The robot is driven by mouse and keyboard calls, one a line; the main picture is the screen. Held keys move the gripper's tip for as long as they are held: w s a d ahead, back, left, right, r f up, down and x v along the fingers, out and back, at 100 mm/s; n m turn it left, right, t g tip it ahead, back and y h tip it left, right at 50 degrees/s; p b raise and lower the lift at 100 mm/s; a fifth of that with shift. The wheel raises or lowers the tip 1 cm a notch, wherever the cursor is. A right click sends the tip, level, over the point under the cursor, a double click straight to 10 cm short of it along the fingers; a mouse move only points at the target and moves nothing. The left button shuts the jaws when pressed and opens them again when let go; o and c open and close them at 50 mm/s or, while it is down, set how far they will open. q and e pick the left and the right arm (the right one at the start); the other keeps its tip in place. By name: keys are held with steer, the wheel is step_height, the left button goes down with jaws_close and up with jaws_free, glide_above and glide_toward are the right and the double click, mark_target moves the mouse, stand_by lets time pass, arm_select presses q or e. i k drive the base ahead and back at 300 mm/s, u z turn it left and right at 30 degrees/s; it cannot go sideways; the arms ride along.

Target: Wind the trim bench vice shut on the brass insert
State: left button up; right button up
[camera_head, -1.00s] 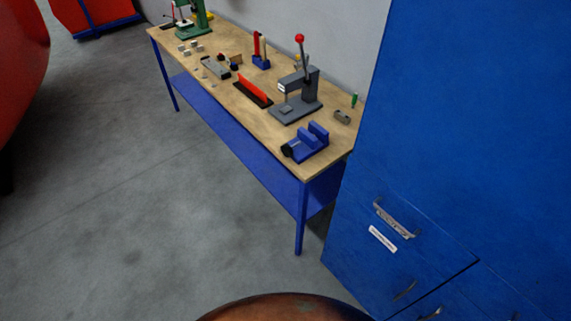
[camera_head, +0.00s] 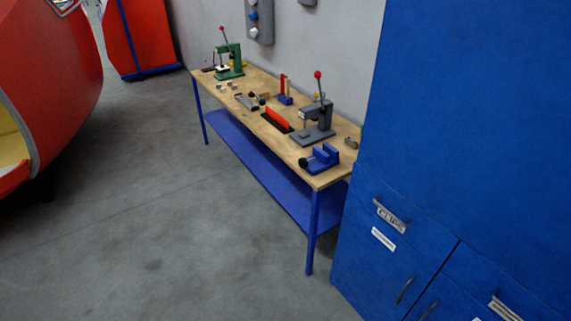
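A small blue bench vice (camera_head: 322,159) sits on the near end of the wooden bench top (camera_head: 345,138). Its dark round handle or knob is on its left side. From this distance I cannot tell how far its jaws are apart. I cannot make out a brass insert in or beside the vice. Neither of my grippers shows in the view.
The bench holds a grey press (camera_head: 316,128) with a red knob, a red block (camera_head: 277,118) and a green press (camera_head: 228,62). A blue cabinet (camera_head: 470,120) stands close on the right. A red shell (camera_head: 50,80) stands left. The grey floor (camera_head: 170,230) between is clear.

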mark_target(302, 162)
steer(key=u, duration=0.55)
steer(key=i, duration=1.35)
steer(key=z, duration=0.2)
